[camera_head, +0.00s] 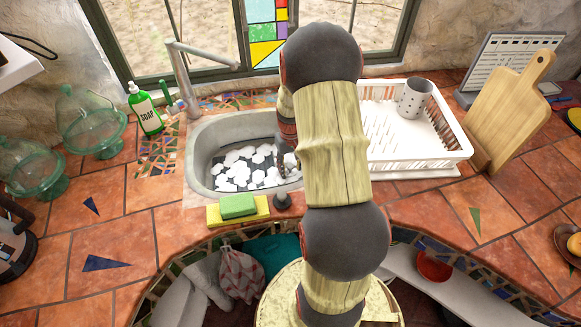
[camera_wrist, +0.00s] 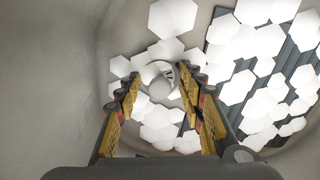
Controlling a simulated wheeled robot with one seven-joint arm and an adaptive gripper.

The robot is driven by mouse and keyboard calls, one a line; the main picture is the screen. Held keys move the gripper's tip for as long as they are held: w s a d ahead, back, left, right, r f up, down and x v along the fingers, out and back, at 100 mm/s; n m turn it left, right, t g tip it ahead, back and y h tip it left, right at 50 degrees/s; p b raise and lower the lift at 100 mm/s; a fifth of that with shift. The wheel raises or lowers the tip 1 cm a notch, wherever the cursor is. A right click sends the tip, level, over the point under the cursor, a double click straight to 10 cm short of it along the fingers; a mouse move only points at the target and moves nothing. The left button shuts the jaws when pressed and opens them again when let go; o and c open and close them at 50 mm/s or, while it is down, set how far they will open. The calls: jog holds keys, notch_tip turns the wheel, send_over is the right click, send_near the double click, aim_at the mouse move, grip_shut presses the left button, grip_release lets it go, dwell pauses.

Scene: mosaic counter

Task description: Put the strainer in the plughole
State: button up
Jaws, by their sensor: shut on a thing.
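In the wrist view a small round grey piece with a raised rim, which looks like the strainer (camera_wrist: 160,85), sits between the fingertips of my gripper (camera_wrist: 160,76). My gripper is shut on it. It is over the grey sink basin (camera_head: 212,137), whose floor shows dark slats and white hexagonal pieces. In the head view my arm hides most of the gripper and the strainer. I cannot make out the plughole in either view. The strainer's height above the basin floor is not clear.
A faucet (camera_head: 186,80) stands behind the basin. Green and yellow sponges (camera_head: 238,207) and a dark knob-like thing (camera_head: 282,200) are at its front edge. A white dish rack (camera_head: 420,157) with a grey cup (camera_head: 413,98) is to the right. A soap bottle (camera_head: 146,112) is to the left.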

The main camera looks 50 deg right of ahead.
jog(key=shift+f, duration=0.5)
jog(key=shift+s+a+f, duration=0.25)
jog(key=shift+f, duration=0.3)
dwell(0.7)
jog(key=o, duration=0.8)
jog(key=shift+c, duration=0.2)
jog(key=shift+o, duration=1.2)
jog(key=shift+d+f, duration=0.1)
jog(key=shift+o, duration=1.2)
jog(key=shift+w, duration=0.1)
jog(key=shift+r, duration=0.2)
jog(key=shift+o, duration=1.1)
jog(key=shift+d, duration=0.1)
jog(key=o, duration=0.4)
jog(key=shift+w+r, duration=0.1)
jog(key=shift+c, duration=0.2)
jog(key=shift+o, duration=0.2)
